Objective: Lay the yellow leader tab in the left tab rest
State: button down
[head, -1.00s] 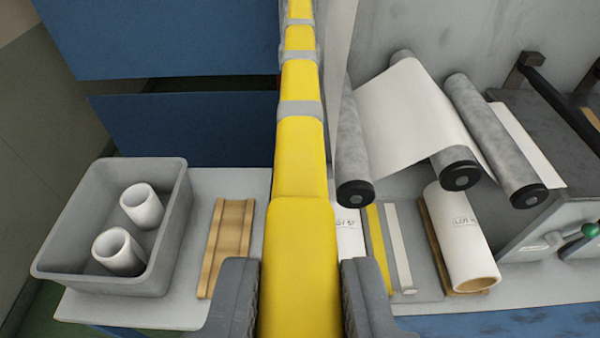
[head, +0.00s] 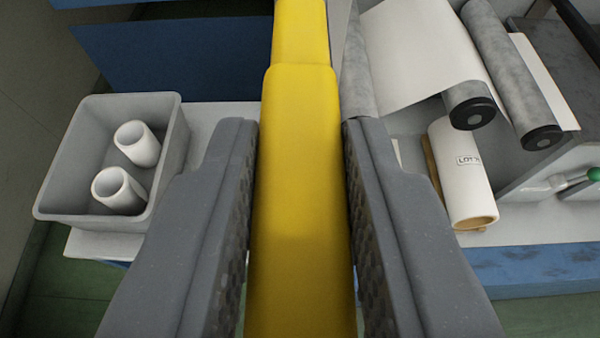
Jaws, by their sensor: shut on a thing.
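The tab's near end runs out of the bottom of the picture. I cannot make out the left tab rest; the table under the tab and fingers is mostly hidden.
A grey bin (head: 57,200) with two white cores (head: 137,143) stands at the left. At the right, a white roll (head: 462,185) lies on a wooden cradle (head: 432,165), below grey rollers (head: 515,75) carrying a white web (head: 420,50). A green-knobbed lever (head: 592,174) is at the far right.

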aim_at(301, 3)
jog(key=shift+w+p, duration=0.75)
jog(key=shift+w, duration=2.2)
jog(key=shift+w+r, duration=0.1)
jog(key=shift+w, duration=0.6)
jog(key=shift+w+p, duration=0.55)
jog(key=shift+w, duration=0.55)
jog(key=shift+w+p, duration=0.8)
jog(key=shift+w, duration=1.3)
jog(key=shift+w+p, duration=0.45)
jog(key=shift+w, duration=0.6)
jog(key=shift+w+p, duration=0.5)
jog(key=shift+w, duration=0.55)
jog(key=shift+f+b, duration=1.9)
jog(key=shift+f, duration=0.55)
